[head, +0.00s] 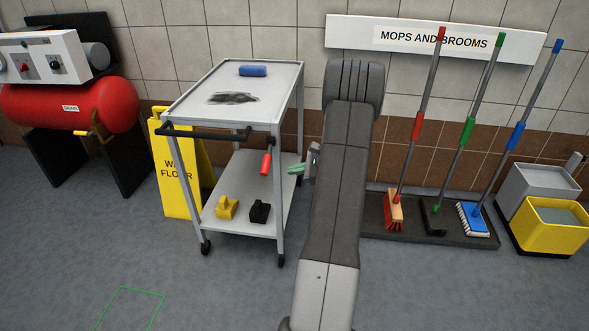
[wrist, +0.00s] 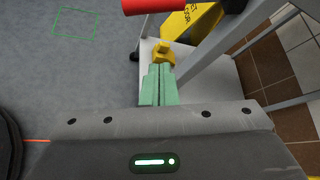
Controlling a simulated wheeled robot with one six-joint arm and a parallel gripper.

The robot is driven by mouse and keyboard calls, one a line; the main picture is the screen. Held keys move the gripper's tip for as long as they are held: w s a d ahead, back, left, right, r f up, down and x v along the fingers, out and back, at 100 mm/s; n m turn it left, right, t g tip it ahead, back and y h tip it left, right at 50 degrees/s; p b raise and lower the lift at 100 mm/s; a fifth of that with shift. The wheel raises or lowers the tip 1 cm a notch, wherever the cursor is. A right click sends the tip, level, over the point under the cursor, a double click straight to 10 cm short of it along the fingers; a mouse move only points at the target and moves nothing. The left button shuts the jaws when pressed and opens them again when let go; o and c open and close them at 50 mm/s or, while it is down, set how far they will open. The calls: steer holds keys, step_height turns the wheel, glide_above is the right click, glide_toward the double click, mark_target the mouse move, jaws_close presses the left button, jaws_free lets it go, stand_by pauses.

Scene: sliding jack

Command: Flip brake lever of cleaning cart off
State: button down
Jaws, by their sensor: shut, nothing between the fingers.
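The cleaning cart (head: 180,109) is light grey, with two shelves and a black push bar. Its brake lever (head: 266,164) looks like the red handle hanging near the front right leg, below the top shelf; it points down and tilts slightly. A red bar, likely the same lever, crosses the top edge of the wrist view (wrist: 150,5). My gripper (head: 291,170) has green fingers, closed together and empty, just right of the lever and apart from it in the head view. In the wrist view the fingers (wrist: 158,72) lie side by side. My arm hides part of the wall behind.
A blue sponge (head: 253,70) and a dark stain are on the cart top. A yellow block (head: 227,207) and a black block (head: 260,211) sit on the lower shelf. A yellow floor sign (head: 176,185) stands left. Brooms and buckets are right. Floor in front is clear.

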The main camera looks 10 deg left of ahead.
mark_target(268, 156)
steer(key=x, duration=0.8)
steer(key=shift+s+a+r, duration=0.1)
steer(key=shift+s+r, duration=0.2)
steer(key=shift+r, duration=0.35)
steer(key=shift+s+r, duration=0.3)
steer(key=shift+r, duration=0.4)
steer(key=shift+s+r, duration=0.35)
steer(key=shift+r, duration=0.3)
steer(key=shift+r, duration=0.1)
steer(key=shift+s+r+p, duration=0.15)
steer(key=shift+r+p, duration=0.1)
steer(key=shift+p, duration=0.5)
